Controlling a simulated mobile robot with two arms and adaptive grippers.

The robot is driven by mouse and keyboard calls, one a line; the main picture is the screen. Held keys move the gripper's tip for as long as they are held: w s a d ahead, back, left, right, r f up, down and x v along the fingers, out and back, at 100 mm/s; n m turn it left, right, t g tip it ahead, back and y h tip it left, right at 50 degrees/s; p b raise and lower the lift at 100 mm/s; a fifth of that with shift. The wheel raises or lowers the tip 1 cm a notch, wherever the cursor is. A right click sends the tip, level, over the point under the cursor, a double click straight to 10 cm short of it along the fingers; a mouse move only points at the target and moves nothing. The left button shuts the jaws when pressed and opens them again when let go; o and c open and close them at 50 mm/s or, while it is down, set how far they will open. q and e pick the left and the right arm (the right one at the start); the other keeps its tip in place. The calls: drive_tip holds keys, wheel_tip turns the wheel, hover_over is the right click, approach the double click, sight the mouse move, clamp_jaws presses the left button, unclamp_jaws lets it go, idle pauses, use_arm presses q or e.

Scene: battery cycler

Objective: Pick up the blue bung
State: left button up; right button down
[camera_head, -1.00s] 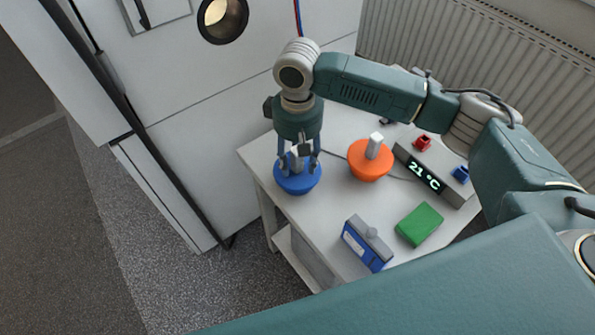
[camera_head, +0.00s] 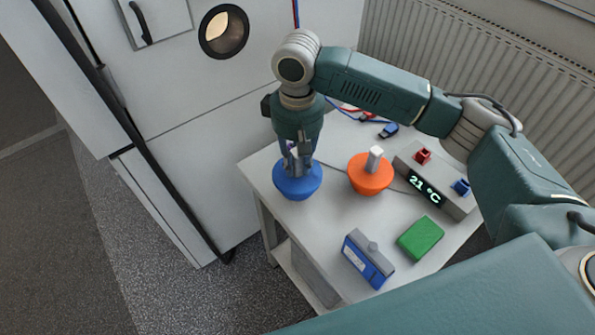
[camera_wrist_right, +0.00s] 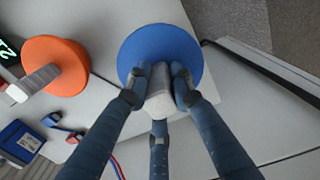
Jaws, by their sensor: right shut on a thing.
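The blue bung (camera_head: 298,182) is a round blue plug with a light grey handle, at the left part of the white table. My right gripper (camera_head: 297,160) points down over it, with its fingers shut on the grey handle. In the right wrist view the blue bung (camera_wrist_right: 160,50) shows behind the fingers of the right gripper (camera_wrist_right: 160,88), which close around the handle from several sides. I cannot tell whether the bung touches the table. My left gripper is not in view.
An orange bung (camera_head: 371,174) stands to the right, close by. A grey box with a 21 °C display (camera_head: 434,184), a green block (camera_head: 421,237) and a blue-grey device (camera_head: 368,258) are on the table (camera_head: 318,232). A white cabinet (camera_head: 205,130) with a round opening stands behind left.

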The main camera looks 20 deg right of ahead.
wheel_tip(320, 180, up, 21)
drive_tip(key=p, duration=0.6)
drive_tip(key=shift+p, duration=0.4)
